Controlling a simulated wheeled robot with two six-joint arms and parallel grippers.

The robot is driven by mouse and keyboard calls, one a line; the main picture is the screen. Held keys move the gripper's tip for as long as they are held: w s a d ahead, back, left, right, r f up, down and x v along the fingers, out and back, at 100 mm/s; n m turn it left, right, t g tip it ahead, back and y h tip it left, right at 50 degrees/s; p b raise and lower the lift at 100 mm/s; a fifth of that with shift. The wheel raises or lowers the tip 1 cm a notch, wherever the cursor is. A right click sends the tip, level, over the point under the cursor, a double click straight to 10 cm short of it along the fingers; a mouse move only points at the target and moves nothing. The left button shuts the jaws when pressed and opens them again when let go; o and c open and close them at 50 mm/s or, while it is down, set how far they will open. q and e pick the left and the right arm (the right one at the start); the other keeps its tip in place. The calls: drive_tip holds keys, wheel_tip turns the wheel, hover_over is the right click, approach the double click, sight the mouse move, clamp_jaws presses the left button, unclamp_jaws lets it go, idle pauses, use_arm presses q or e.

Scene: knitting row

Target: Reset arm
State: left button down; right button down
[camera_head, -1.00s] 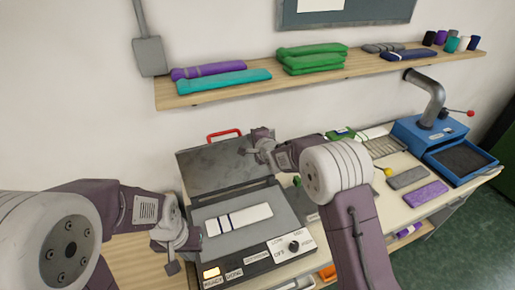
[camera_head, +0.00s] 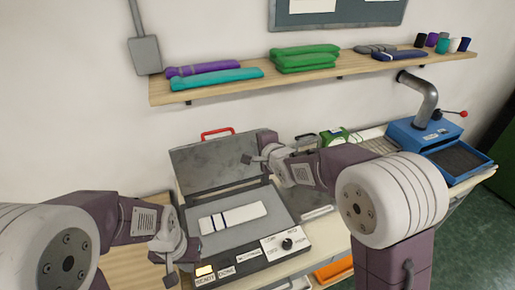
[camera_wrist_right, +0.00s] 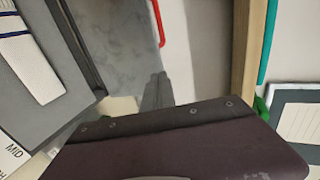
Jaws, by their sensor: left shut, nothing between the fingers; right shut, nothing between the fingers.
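My left gripper (camera_head: 170,277) is shut and empty. It hangs at the front left corner of the grey press machine (camera_head: 225,256). My right gripper (camera_head: 248,160) is shut and empty, in front of the press's raised lid (camera_head: 205,165). In the right wrist view the shut fingers (camera_wrist_right: 157,92) show against grey metal, with nothing between them. I cannot tell whether they touch the lid. A white knitted strip with dark stripes (camera_head: 245,214) lies flat on the press bed; part of it shows in the right wrist view (camera_wrist_right: 30,65).
The press has a red handle (camera_head: 217,131) and a panel with a black knob (camera_head: 287,244). A wall shelf (camera_head: 200,92) holds folded knits and yarn spools. A blue machine (camera_head: 425,135) stands at the right. My right arm hides much of the table's middle.

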drive_tip(key=d+r+m+h, duration=0.1)
drive_tip(key=d+h, duration=0.1)
drive_tip(key=d, duration=0.5)
drive_tip(key=s+d+f+n+g+h, duration=0.2)
drive_tip(key=s+d+f+g, duration=0.1)
drive_tip(key=s+d+f, duration=0.6)
use_arm(q)
drive_tip(key=shift+d+f+b, duration=0.1)
drive_tip(key=shift+f+b, duration=0.2)
drive_tip(key=shift+f, duration=0.1)
use_arm(e)
drive_tip(key=s+f+n+g, duration=0.4)
drive_tip(key=s+f+n, duration=0.1)
drive_tip(key=s, duration=0.5)
drive_tip(key=s+f+n+g, duration=0.4)
drive_tip(key=s+n, duration=0.3)
drive_tip(key=s, duration=0.4)
drive_tip(key=shift+d+f+n, duration=0.35)
drive_tip(key=shift+d+n, duration=0.05)
drive_tip(key=shift+d, duration=0.05)
use_arm(q)
drive_tip(key=shift+s, duration=0.1)
use_arm(e)
drive_tip(key=shift+a, duration=0.1)
